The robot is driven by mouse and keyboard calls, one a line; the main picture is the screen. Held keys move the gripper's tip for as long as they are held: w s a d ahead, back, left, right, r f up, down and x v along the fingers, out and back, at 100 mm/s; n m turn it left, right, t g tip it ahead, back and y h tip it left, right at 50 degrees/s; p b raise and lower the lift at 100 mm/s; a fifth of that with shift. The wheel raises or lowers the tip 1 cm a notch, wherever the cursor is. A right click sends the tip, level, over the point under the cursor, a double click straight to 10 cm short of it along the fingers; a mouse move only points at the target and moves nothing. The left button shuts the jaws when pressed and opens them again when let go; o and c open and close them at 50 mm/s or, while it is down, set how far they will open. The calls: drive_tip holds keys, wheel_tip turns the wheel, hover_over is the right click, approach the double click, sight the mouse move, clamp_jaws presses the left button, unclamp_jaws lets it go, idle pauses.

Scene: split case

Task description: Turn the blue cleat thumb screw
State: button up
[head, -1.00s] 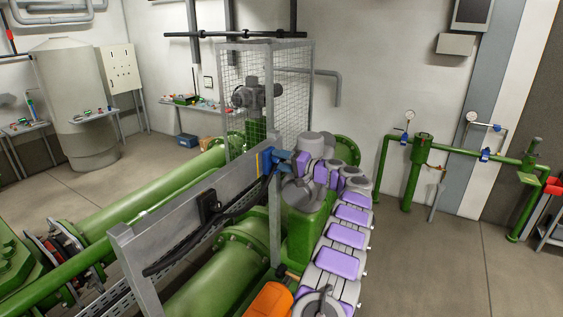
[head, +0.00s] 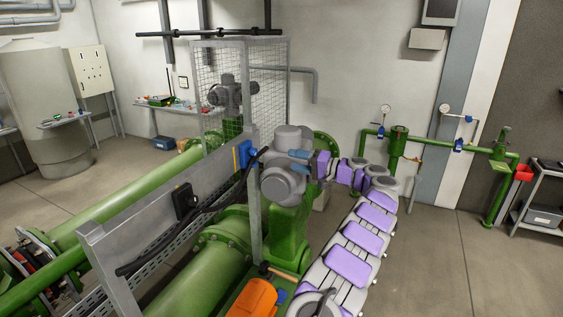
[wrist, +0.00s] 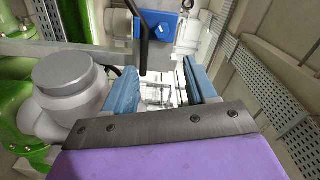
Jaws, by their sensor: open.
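The blue cleat (head: 243,153) sits on the grey metal rail near its far end, with a black cable beside it. It shows in the wrist view as a blue block (wrist: 148,25) at the top middle, with the black cable crossing it. In the wrist view my gripper (wrist: 162,84) is open and empty, with the cleat beyond and above the fingers.
A grey pump motor (head: 282,183) on a green base stands close to my gripper; its round grey cap (wrist: 62,72) fills the wrist view's left. A mesh cage (head: 268,75) stands behind the rail (head: 170,203). Green pipes (head: 185,285) run below. Open floor lies right.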

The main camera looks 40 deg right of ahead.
drive_tip(key=shift+v, duration=1.45)
